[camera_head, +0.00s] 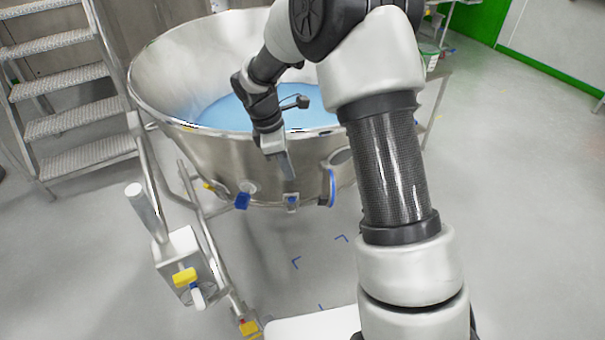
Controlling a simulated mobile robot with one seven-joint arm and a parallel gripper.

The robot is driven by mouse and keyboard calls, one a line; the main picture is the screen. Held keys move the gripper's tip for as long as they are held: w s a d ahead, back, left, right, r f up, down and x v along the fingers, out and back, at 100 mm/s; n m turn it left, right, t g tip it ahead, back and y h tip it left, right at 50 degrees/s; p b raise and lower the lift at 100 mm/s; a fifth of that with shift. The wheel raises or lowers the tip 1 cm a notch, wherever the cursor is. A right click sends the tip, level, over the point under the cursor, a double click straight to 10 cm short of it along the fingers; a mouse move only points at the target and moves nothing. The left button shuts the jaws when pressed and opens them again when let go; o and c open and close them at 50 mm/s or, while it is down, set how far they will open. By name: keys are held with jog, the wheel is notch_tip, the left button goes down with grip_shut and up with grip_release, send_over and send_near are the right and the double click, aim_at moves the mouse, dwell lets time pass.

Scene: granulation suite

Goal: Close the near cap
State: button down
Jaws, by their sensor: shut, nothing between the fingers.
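A round cap with a blue rim (331,188) is seen nearly edge-on at the lower right side of the large steel bowl (225,153). It stands out from the wall, swung open beside a pale round port (342,157). My arm partly hides the port's right side. My gripper (288,170) is shut and empty, pointing down in front of the bowl's outer wall. It is to the left of the cap and apart from it in the picture.
Another blue fitting (242,200) is farther left on the bowl. A steel post with a yellow-handled box (182,262) stands at the left front, with metal steps (75,112) behind. Blue liquid (225,112) lies in the bowl. The right floor (530,200) is clear.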

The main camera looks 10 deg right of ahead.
aim_at(326, 188)
jog(key=d+f+b, duration=0.2)
jog(key=d+f, duration=0.4)
jog(key=f, duration=0.4)
jog(key=shift+s+f, duration=0.2)
jog(key=shift+s, duration=0.05)
jog(key=shift+d, duration=0.2)
